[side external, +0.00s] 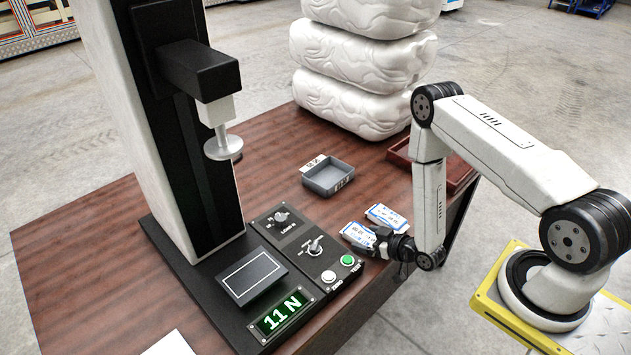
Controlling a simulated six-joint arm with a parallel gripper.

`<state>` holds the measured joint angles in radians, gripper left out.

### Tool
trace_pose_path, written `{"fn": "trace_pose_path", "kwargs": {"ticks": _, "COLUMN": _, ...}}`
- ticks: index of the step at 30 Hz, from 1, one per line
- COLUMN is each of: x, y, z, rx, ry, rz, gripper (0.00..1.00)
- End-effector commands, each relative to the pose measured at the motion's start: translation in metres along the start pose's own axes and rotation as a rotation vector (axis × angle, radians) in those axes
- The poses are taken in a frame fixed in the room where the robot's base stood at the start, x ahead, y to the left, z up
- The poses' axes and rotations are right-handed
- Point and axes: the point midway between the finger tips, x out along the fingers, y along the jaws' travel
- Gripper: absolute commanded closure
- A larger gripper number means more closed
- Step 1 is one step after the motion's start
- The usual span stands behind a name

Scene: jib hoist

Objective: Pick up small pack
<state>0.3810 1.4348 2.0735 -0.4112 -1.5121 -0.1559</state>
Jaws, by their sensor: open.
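Two small white packs with blue markings lie on the brown wooden table, close beside each other. The nearer small pack (358,235) is right at the tip of my gripper (376,240). The farther small pack (387,217) lies just behind it and to the right. My gripper is low over the table and open. Its dark fingers are small in this view and partly overlap the nearer pack's right end. I cannot tell whether they touch it or stand around it.
A press-like test machine (222,147) stands at the left. Its control panel (305,240) and green display reading 11 N (282,311) lie left of the packs. A grey tray (328,177) and a red-brown tray (462,178) stand behind. White stacked sacks (362,60) rise at the back.

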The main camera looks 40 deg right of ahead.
Motion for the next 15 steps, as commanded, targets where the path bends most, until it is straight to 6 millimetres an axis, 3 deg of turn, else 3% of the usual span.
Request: {"fn": "trace_pose_path", "kwargs": {"ticks": 15, "x": 0.0010, "y": -0.0001, "z": 0.0002, "rx": 0.000, "ry": -0.001, "rz": 0.000, "gripper": 0.00}}
